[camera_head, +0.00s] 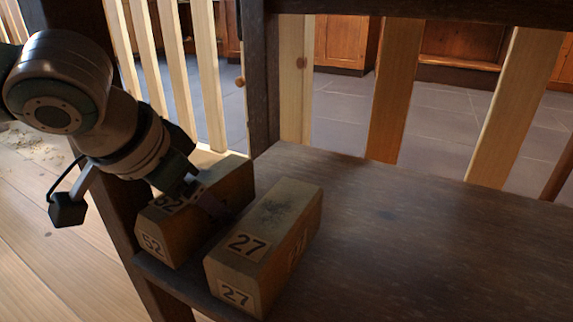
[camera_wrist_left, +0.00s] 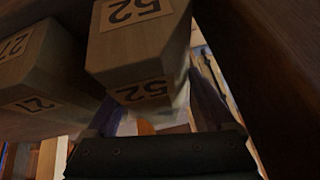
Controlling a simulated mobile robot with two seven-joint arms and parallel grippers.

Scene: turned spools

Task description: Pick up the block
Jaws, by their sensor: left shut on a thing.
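A wooden block marked 52 (camera_head: 168,231) is at the left end of a dark wooden surface, beside a second wooden block marked 27 (camera_head: 266,238). My left gripper (camera_head: 200,192) reaches down from the upper left and is shut on block 52, with one finger in the gap between the blocks. In the left wrist view, block 52 (camera_wrist_left: 138,50) sits between the fingers, and block 27 (camera_wrist_left: 38,75) is at the left. I cannot tell whether block 52 touches the surface below. My right gripper is not in view.
The dark surface (camera_head: 410,235) is clear to the right of block 27. A dark upright post (camera_head: 262,80) and pale slats (camera_head: 208,75) stand behind the blocks. Another dark post (camera_head: 118,190) rises close by my left arm.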

